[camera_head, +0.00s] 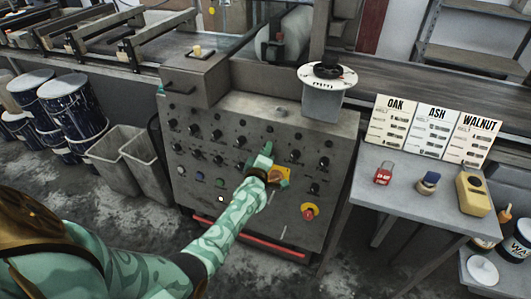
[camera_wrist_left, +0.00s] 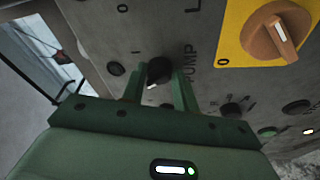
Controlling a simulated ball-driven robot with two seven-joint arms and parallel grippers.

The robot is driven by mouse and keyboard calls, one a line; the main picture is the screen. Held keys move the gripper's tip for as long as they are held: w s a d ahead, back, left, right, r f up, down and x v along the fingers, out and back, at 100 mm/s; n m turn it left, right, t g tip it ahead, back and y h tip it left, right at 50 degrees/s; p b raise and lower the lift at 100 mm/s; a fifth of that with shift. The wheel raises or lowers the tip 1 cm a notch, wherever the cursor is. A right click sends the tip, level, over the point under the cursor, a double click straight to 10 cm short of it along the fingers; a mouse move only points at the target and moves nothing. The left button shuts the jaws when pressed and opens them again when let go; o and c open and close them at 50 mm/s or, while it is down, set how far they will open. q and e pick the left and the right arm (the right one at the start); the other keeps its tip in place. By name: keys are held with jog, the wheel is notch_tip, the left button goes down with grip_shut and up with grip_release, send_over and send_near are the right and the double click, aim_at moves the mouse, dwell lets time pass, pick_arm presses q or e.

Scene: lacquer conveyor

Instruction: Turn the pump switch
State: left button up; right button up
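The pump switch (camera_wrist_left: 158,70) is a small black knob with a white mark on a grey panel, beside the printed word PUMP in the left wrist view. My left gripper (camera_wrist_left: 158,84) has its two green fingers on either side of the knob, close against it. They look shut on it. In the head view my left gripper (camera_head: 264,158) is at the middle of the control panel (camera_head: 235,225) and hides the switch. My right gripper is not in view.
A yellow plate with an orange rotary switch (camera_wrist_left: 275,35) is close to the right of my fingers. A red emergency knob (camera_head: 309,211) is lower on the panel. A side table (camera_head: 400,198) with wood cards stands right; grey bins (camera_head: 148,165) stand left.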

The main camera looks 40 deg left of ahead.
pick_arm(q)
jog(key=shift+o, duration=1.4)
jog(key=f+p+v, duration=0.1)
jog(key=p+v, duration=0.4)
jog(key=v, duration=1.1)
jog(key=shift+s+r+p, duration=0.2)
jog(key=shift+r+p, duration=0.15)
jog(key=shift+r, duration=0.05)
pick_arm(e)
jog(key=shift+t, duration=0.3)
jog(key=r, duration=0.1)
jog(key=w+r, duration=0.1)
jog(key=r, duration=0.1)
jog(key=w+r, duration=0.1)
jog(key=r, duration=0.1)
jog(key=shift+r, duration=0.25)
